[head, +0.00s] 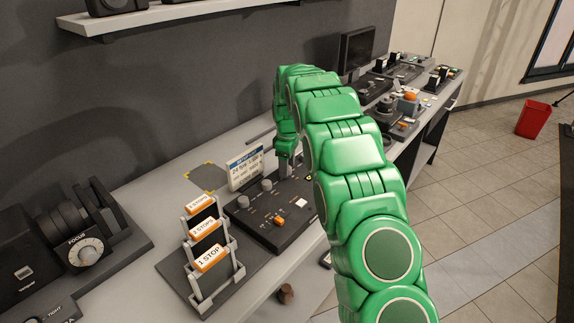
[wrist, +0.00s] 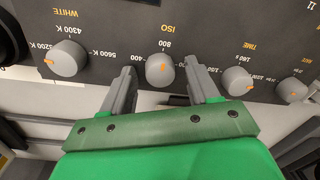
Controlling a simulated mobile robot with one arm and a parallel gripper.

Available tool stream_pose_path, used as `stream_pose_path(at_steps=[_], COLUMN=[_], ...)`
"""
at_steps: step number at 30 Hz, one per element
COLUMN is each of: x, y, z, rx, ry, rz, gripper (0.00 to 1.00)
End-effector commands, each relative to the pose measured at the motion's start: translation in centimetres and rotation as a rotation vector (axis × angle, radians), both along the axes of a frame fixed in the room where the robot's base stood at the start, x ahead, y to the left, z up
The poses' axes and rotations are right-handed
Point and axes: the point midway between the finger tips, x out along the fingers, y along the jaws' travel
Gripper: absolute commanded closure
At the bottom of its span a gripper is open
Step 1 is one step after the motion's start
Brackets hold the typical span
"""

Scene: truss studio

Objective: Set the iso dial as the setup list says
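The ISO dial (wrist: 160,72) is a grey knob with an orange mark, on a dark panel seen upside down in the wrist view. My gripper (wrist: 159,80) is open, with one finger on each side of the dial and a small visible gap at both. In the head view my gripper (head: 286,168) points down over the dark control panel (head: 255,222), hiding the ISO dial. The setup list card (head: 245,167) stands behind the panel; its small lines are too blurred to read surely.
The white-balance knob (wrist: 66,58) is left of my fingers, and the time knob (wrist: 237,80) is close to the right finger. An orange-labelled filter rack (head: 207,250) and a focus unit (head: 85,250) stand left of the panel. More devices fill the far bench.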

Motion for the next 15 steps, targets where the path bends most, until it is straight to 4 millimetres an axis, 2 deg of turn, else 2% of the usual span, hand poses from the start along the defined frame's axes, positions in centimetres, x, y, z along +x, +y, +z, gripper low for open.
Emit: stream_pose_path(at_steps=[1, 2, 10, 15], x=[0.00, 0.00, 0.00, -0.01], y=[0.00, 0.00, 0.00, 0.00], z=[0.00, 0.02, 0.03, 0.03], rx=[0.000, 0.000, 0.000, 0.000], ry=[0.000, 0.000, 0.000, 0.000], rz=[0.000, 0.000, 0.000, -0.006], gripper=[0.47, 0.52, 0.93, 0.95])
